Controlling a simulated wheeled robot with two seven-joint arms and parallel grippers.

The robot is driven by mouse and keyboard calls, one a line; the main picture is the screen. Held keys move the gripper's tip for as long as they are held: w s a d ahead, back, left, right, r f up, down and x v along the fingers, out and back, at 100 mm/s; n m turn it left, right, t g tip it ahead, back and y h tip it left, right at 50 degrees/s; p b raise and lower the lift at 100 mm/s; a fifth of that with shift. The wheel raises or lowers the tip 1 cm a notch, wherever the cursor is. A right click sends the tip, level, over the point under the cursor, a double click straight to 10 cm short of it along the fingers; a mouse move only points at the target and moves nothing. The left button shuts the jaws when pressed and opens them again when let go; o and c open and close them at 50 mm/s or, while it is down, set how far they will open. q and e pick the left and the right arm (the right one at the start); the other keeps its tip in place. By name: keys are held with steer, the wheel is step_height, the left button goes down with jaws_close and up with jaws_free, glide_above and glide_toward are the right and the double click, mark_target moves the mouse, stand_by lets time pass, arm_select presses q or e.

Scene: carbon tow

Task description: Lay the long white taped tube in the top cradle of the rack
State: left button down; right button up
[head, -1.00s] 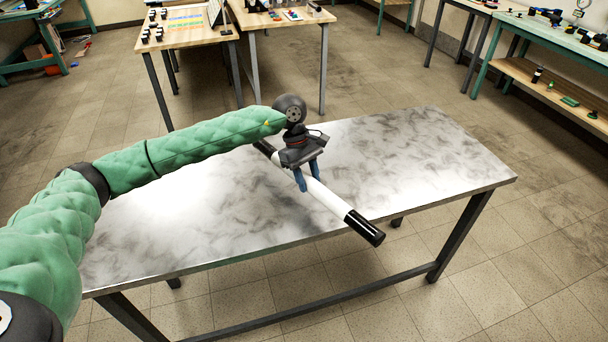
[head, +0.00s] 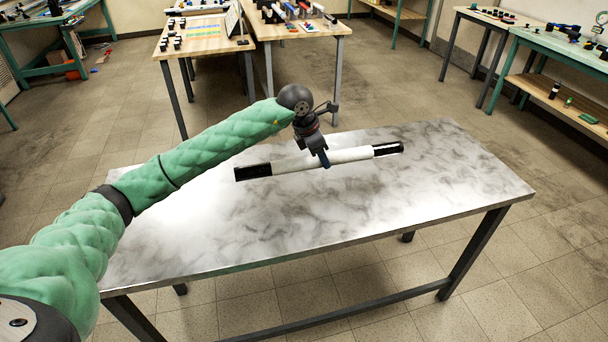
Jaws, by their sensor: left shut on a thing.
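The long white tube (head: 350,155) has black tape at both ends and shows above the metal table in the head view. My left gripper (head: 324,160) is shut on the tube near its middle. The tube lies nearly level across the picture, its right end slightly higher in the view. Whether it touches the table top cannot be told for sure. The rack with its top cradle cannot be made out in this view. My right gripper is not in view.
The metal table (head: 440,190) is otherwise bare. Behind it stand wooden-topped tables (head: 300,37) with small items. A green bench (head: 560,50) with tools stands at the right. Tiled floor is open between them.

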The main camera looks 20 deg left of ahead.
arm_select(q)
steer(key=w+a+f+p, duration=0.1)
steer(key=a+f, duration=0.1)
steer(key=a, duration=0.1)
steer(key=w+a+f+p, duration=0.1)
steer(key=a+f, duration=0.1)
steer(key=a, duration=0.1)
steer(key=w+a+f+p, duration=0.1)
steer(key=a+f, duration=0.1)
steer(key=a, duration=0.1)
steer(key=shift+a, duration=0.35)
steer(key=shift+f+p, duration=0.95)
steer(key=shift+f, duration=1.1)
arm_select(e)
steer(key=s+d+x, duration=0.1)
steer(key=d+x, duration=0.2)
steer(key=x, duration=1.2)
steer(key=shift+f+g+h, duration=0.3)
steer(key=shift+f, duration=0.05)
arm_select(q)
steer(key=shift+f, duration=0.1)
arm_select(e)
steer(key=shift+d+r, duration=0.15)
arm_select(q)
steer(key=c, duration=0.9)
jaws_free()
steer(key=shift+s, duration=0.1)
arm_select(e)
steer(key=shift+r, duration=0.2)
